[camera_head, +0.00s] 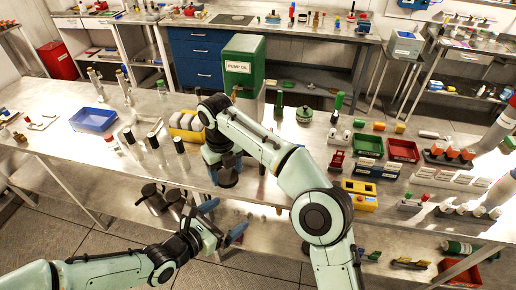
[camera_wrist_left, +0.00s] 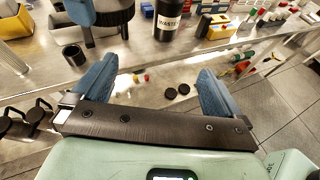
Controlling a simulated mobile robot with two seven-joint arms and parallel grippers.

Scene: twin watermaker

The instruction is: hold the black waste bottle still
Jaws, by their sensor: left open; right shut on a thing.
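The black waste bottle (camera_wrist_left: 168,22), with a white WASTE label, stands near the table's front edge at the top of the left wrist view. Its top is cut off there, and I cannot make it out clearly behind my right arm in the head view. My left gripper (camera_head: 222,220) is open and empty, lower than the tabletop and in front of its edge; its blue fingers spread below the bottle in the wrist view, apart from it. My right gripper (camera_head: 228,166) is over the table, shut on a dark thing (camera_head: 228,179) that I cannot identify. In the wrist view the bottle is right of it.
A yellow box (camera_head: 359,195) and red and green trays (camera_head: 369,145) lie to the right. The floor in front is clear.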

